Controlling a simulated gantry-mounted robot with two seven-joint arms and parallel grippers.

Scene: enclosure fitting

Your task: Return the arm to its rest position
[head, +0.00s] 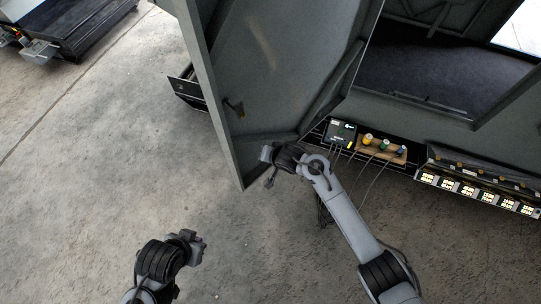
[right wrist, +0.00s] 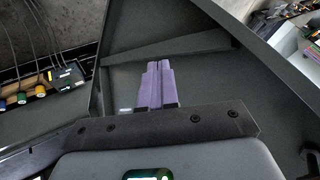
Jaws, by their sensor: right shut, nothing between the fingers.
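My right arm (head: 345,215) reaches up from the lower right in the head view. Its gripper (head: 268,168) is at the lower edge of the large grey door (head: 265,60); I cannot tell whether it touches the door. In the right wrist view the two purple fingers (right wrist: 157,85) are together with nothing between them, in front of the door's ribbed inner face (right wrist: 205,75). My left gripper (head: 192,245) is low in the head view over bare floor, apart from the enclosure, and its fingers are too small to read.
The door stands open from the grey enclosure (head: 440,112). Beside it are a dark box with cables (head: 341,133), a wooden block with coloured knobs (head: 383,149) and a lit row of modules (head: 475,190). A dark cart (head: 85,25) stands far left. The concrete floor (head: 90,170) is clear.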

